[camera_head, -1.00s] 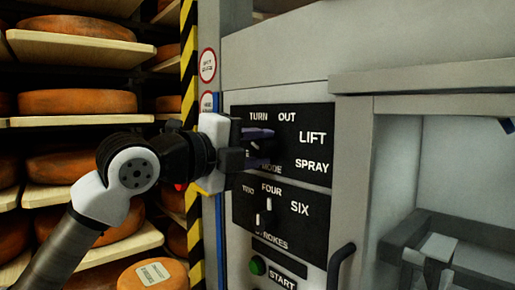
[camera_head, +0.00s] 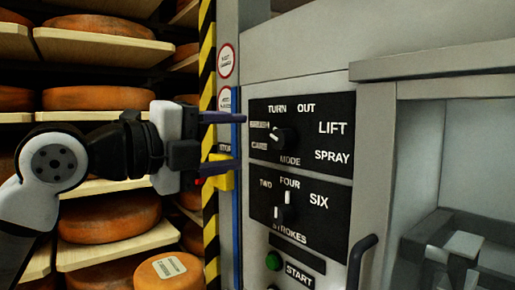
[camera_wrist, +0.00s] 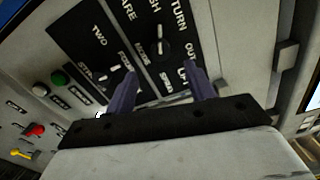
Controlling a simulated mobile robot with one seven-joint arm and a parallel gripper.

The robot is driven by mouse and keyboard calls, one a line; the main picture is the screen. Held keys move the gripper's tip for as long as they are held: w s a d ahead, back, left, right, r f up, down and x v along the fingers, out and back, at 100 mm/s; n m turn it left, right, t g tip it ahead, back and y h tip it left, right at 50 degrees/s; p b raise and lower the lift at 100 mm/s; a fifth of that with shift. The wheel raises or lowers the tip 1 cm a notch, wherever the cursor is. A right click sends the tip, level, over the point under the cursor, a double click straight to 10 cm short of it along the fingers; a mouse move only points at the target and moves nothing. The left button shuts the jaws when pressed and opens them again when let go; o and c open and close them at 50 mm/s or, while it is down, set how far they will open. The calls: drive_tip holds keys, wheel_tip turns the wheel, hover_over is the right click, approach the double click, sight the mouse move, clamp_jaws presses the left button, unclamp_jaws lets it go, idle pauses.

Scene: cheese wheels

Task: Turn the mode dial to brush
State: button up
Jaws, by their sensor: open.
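The mode dial (camera_head: 284,138) is a black knob with a white pointer mark on the upper black panel. Its mark points left and slightly up, toward the small upper-left label (camera_head: 259,125), blurred in the head view. The dial (camera_wrist: 160,48) also shows in the wrist view, beside a label ending in "SH". My gripper (camera_head: 238,141) is left of the dial, apart from it, with its two purple fingers spread and nothing between them. In the wrist view the open fingers (camera_wrist: 163,84) point toward the panel.
The strokes dial (camera_head: 284,213) is on the lower panel, above a green start button (camera_head: 273,261) and a dark handle (camera_head: 362,262). A yellow-black striped post (camera_head: 208,90) and shelves of cheese wheels (camera_head: 98,98) stand left. An open bay lies right.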

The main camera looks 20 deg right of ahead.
drive_tip(key=v, duration=0.4)
